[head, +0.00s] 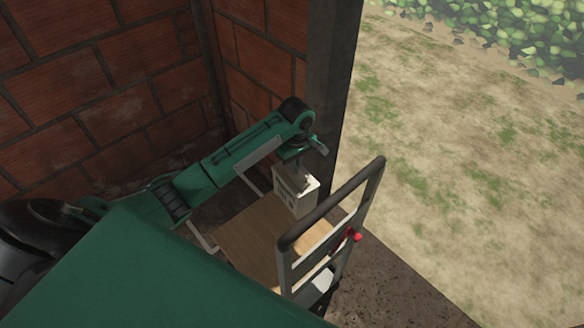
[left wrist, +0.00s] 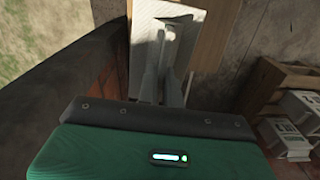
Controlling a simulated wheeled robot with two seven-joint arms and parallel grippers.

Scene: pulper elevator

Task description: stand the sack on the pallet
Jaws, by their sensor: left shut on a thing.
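A cream sack with dark print (head: 294,192) is upright at the tip of my left gripper (head: 303,178) in the head view, over a flat wooden deck (head: 245,243). The gripper points down and is shut on the sack's top. In the left wrist view the fingers (left wrist: 167,85) reach down onto the pale sack (left wrist: 178,22). I cannot tell whether the sack's bottom touches the deck. A wooden slatted thing, perhaps the pallet (left wrist: 285,75), shows at the right of the wrist view. My right gripper is not in view.
A grey handle frame (head: 372,185) with a red part (head: 354,235) rises close to the right of the sack. A brick wall (head: 110,90) and a dark post (head: 335,75) stand behind. Pale printed blocks (left wrist: 287,135) lie by the slatted wood. Open ground lies right.

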